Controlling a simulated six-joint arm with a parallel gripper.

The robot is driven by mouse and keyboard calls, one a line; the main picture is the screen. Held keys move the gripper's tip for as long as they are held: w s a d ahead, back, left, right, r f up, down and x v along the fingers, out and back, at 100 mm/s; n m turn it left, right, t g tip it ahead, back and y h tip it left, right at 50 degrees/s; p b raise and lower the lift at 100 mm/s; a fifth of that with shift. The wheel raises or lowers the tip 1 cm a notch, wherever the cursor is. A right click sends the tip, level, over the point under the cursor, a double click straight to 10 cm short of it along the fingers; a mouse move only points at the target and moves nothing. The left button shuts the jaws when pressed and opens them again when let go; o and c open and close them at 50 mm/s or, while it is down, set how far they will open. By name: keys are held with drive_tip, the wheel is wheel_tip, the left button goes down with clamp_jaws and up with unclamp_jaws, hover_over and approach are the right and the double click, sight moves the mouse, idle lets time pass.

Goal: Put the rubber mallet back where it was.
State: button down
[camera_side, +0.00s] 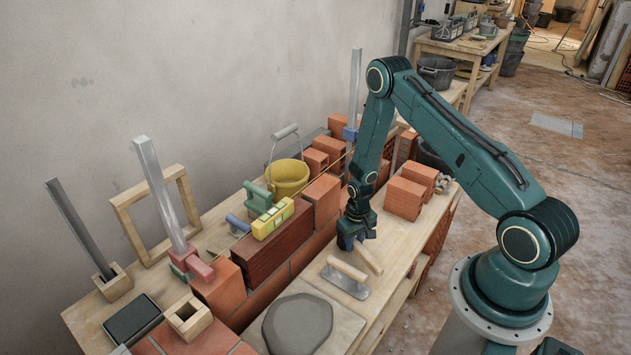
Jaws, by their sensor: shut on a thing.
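My gripper (356,240) is low over the wooden bench, to the right of the brick wall. It is shut on the rubber mallet, whose pale wooden handle (369,258) slants down to the right from under the jaws. The mallet's head is hard to make out against my dark gripper. I cannot tell whether the mallet touches the bench.
A steel float (345,285) with a wooden handle lies just in front of my gripper. A mortar patch (297,324) is nearer the camera. The brick wall (270,250) carries a yellow level (272,218). Stacked bricks (404,198) stand behind right; a yellow bucket (288,178) stands behind left.

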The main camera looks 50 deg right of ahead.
sight(355, 240)
drive_tip(key=shift+f, duration=0.15)
drive_tip(key=c, duration=1.2)
unclamp_jaws()
wheel_tip(355, 240, up, 12)
idle(0.6)
